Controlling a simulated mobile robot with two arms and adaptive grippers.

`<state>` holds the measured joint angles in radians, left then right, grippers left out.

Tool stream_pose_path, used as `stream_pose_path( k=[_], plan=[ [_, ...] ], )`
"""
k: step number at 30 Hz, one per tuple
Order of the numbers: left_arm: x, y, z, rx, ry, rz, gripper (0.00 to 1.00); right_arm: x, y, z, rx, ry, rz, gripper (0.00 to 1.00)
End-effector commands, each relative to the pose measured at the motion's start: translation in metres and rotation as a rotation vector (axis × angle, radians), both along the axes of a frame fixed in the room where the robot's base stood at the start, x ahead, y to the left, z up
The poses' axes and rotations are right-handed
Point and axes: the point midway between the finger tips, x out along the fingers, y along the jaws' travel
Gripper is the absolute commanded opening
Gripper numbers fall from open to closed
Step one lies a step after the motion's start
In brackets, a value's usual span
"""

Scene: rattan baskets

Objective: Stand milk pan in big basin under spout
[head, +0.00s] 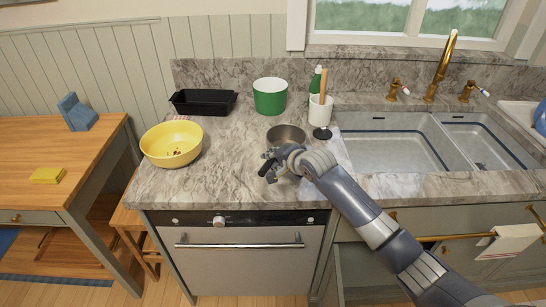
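The milk pan (286,132), a small round metal pan, stands upright on the marble counter left of the sink. My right gripper (270,166) is just in front of it, close to a short dark part that looks like its handle. My wrist covers the pan's near side, and I cannot tell whether the fingers are closed on the handle. The big basin (388,150) is the left, wider one of the sink and looks empty. The gold spout (440,66) rises behind the sink, near the divider between the basins. My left gripper is not in view.
A utensil crock (320,112) stands between pan and sink, with a green bottle (315,80) behind. A green pot (270,96), black loaf tin (204,102) and yellow bowl (171,144) are further left. A pale cloth (340,155) lies by the basin edge. The small basin (475,145) is right.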

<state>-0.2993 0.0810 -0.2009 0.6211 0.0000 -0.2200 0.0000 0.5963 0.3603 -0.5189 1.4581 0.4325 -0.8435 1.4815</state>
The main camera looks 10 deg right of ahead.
Motion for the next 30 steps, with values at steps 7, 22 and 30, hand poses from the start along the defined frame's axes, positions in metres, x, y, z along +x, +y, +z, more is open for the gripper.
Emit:
stream_pose_path(
  k=[7,22,30],
  plan=[
    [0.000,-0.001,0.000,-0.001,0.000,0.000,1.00,0.000,0.000,-0.002,0.000,0.000,0.000,0.32],
    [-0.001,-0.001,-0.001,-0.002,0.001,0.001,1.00,-0.004,-0.002,0.003,0.000,0.000,0.000,0.37],
    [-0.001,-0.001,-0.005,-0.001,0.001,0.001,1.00,-0.032,-0.011,0.021,-0.001,-0.001,0.001,0.37]
  ],
)
